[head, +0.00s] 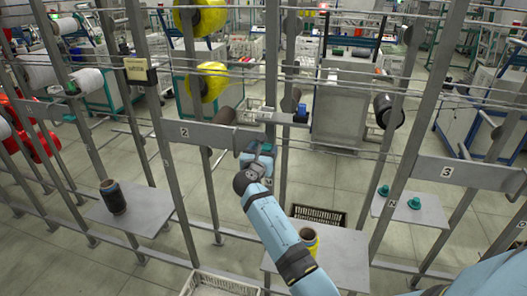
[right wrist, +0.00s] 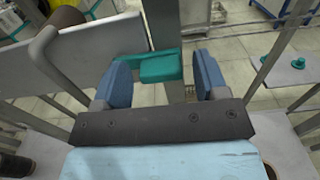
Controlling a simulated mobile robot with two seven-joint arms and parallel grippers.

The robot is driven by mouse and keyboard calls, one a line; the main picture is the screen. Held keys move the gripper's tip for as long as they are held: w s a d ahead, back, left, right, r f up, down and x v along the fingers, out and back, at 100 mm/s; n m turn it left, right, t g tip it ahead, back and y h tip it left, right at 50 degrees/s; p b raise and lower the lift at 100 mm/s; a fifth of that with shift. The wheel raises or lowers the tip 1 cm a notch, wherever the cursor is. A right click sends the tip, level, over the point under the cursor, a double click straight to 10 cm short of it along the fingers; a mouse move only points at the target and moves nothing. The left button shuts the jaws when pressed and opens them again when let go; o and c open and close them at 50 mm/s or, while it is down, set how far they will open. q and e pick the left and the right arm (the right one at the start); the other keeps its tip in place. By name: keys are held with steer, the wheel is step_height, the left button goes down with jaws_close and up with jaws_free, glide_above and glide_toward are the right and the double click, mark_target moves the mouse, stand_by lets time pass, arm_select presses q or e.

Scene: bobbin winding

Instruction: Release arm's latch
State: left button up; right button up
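My right gripper (head: 262,160) reaches up to the station 2 frame in the head view. In the right wrist view its two blue fingers (right wrist: 163,82) stand wide apart. A teal latch (right wrist: 160,68) shows between and just beyond them. The latch's left end overlaps the left finger in the picture; I cannot tell whether they touch. A gap shows before the right finger. The grey arm (right wrist: 62,62) lies left of the fingers, with a brown bobbin (right wrist: 68,16) near its top. In the head view the gripper mostly hides the latch. My left gripper is in neither view.
A grey plate marked 2 (head: 200,134) crosses the frame at the gripper's left. Metal posts (head: 270,80) and thin rails surround it. Below are a shelf with a yellow spool (head: 309,240), a black crate (head: 318,214) and a shelf with a dark spool (head: 113,197).

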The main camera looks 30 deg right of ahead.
steer(key=c, duration=0.7)
steer(key=shift+c, duration=0.2)
